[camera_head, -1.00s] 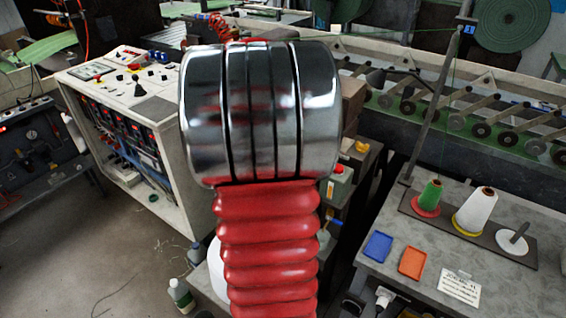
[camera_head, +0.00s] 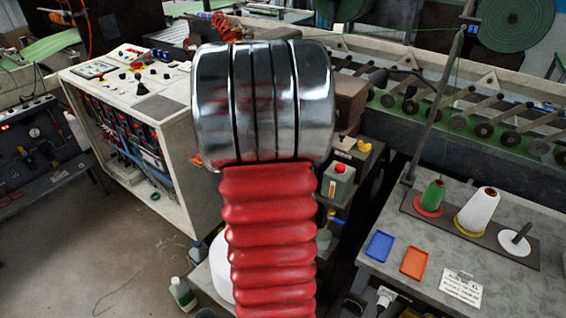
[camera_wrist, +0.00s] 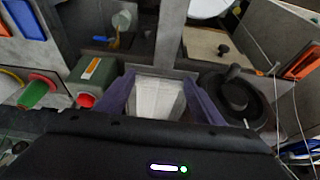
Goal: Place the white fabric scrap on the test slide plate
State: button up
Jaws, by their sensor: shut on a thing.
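My gripper (camera_wrist: 158,80) shows in the wrist view with two purple fingers. It is shut on a white fabric scrap (camera_wrist: 157,98), which lies between the fingers as a pale, flat piece. A beige plate (camera_wrist: 203,48) with a small black knob lies beyond the fingertips to the right, apart from the scrap. I cannot tell for certain whether it is the test slide plate. In the head view my own arm fills the middle and hides the gripper and the scrap.
A grey-green can (camera_wrist: 97,74) with a red cap stands left of the fingers. A black round dish (camera_wrist: 238,95) is close on the right. Blue (camera_head: 379,246) and orange (camera_head: 414,262) trays lie on the right table, near a green spool (camera_head: 432,196) and white cone (camera_head: 478,210).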

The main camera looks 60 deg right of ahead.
jog(key=o, duration=1.1)
jog(key=shift+r, duration=0.1)
jog(key=v, duration=1.2)
jog(key=shift+w, duration=0.1)
